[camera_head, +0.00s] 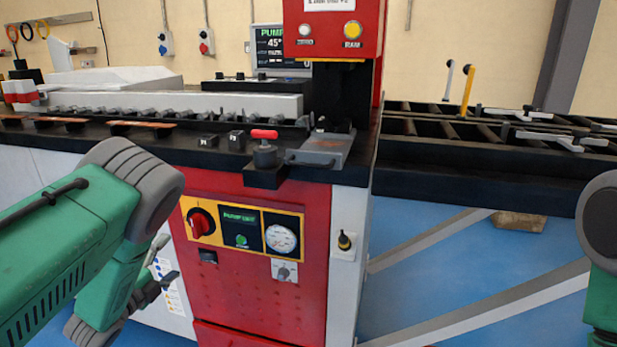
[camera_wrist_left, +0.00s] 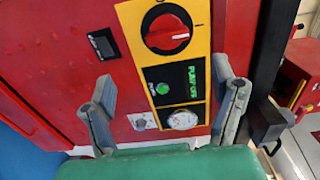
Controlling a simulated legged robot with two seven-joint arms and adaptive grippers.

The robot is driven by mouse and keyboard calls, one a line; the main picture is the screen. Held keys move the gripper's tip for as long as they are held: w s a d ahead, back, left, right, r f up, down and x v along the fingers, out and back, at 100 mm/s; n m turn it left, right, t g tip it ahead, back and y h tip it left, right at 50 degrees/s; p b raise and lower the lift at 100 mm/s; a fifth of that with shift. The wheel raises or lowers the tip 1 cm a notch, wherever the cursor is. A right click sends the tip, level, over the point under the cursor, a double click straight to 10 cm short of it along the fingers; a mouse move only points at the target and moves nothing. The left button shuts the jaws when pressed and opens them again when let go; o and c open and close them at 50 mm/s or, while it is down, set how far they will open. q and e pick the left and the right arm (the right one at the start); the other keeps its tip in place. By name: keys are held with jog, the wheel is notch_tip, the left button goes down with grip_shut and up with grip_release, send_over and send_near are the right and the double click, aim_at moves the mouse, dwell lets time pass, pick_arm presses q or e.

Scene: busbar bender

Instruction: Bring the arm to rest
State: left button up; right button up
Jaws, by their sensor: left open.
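My left arm (camera_head: 70,235) comes in from the left in the head view and bends down in front of the machine. My left gripper (camera_head: 165,275) is low at the left of the red cabinet, partly hidden by the arm. In the left wrist view my left gripper (camera_wrist_left: 165,88) is open, with its two fingers apart and nothing between them. The control panel lies beyond the fingers, with a red rotary knob (camera_wrist_left: 167,32), a green-lit display (camera_wrist_left: 178,82) and a gauge (camera_wrist_left: 182,120). A piece of my right arm (camera_head: 602,250) shows at the right edge; its gripper is out of view.
The red busbar bender (camera_head: 262,285) fills the middle, with a black worktop (camera_head: 215,150) and a red-handled clamp (camera_head: 265,150). A black roller frame (camera_head: 470,165) stands to the right on grey legs.

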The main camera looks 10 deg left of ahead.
pick_arm(q)
jog(key=s+d+f+n+g+y+p, duration=0.2)
jog(key=s+d+f+n+g+y, duration=0.15)
jog(key=s+f+n+g, duration=0.75)
jog(key=s+d+f+n+g, duration=0.1)
jog(key=s+d, duration=0.3)
jog(key=s, duration=0.4)
jog(key=s+d+f+n+g+h+p, duration=0.1)
jog(key=s+d+n+g, duration=0.2)
jog(key=s, duration=0.6)
jog(key=s+d+f+n+g+h, duration=0.1)
jog(key=s+d+n+g, duration=0.1)
jog(key=s+d, duration=0.3)
jog(key=s+n, duration=0.1)
jog(key=s, duration=0.3)
jog(key=shift+f, duration=0.25)
